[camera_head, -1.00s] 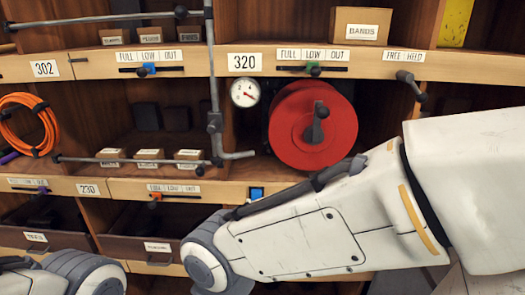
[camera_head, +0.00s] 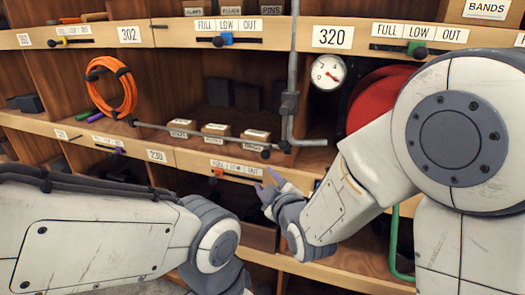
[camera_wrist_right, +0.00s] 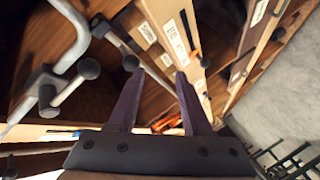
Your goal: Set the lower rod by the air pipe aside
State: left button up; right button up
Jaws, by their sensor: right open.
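The lower rod (camera_head: 195,138) is a thin grey bar with dark knobs at its ends. It runs along the front of a shelf bay, and its right end is beside the foot of the grey air pipe (camera_head: 292,70). My right gripper (camera_head: 266,183) is just below and right of the rod's right end in the head view, apart from it in the picture. In the right wrist view the purple fingers (camera_wrist_right: 157,73) are spread with nothing between them. My left gripper is out of view.
Small labelled boxes (camera_head: 215,133) stand behind the rod. A pressure gauge (camera_head: 327,72) and red reel (camera_head: 376,96) are right of the pipe. An orange cable coil (camera_head: 110,88) hangs at left. A slider (camera_head: 236,172) is on the shelf edge below.

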aim_at(267, 157)
jog(key=shift+w+d+r+n+t, duration=0.4)
jog(key=shift+w+d+r+t, duration=0.45)
jog(key=shift+r+t, duration=0.3)
jog(key=shift+w, duration=0.25)
jog(key=p+x, duration=0.2)
jog(key=x, duration=0.8)
jog(key=shift+p, duration=0.35)
jog(key=shift+r, duration=0.1)
grip_shut()
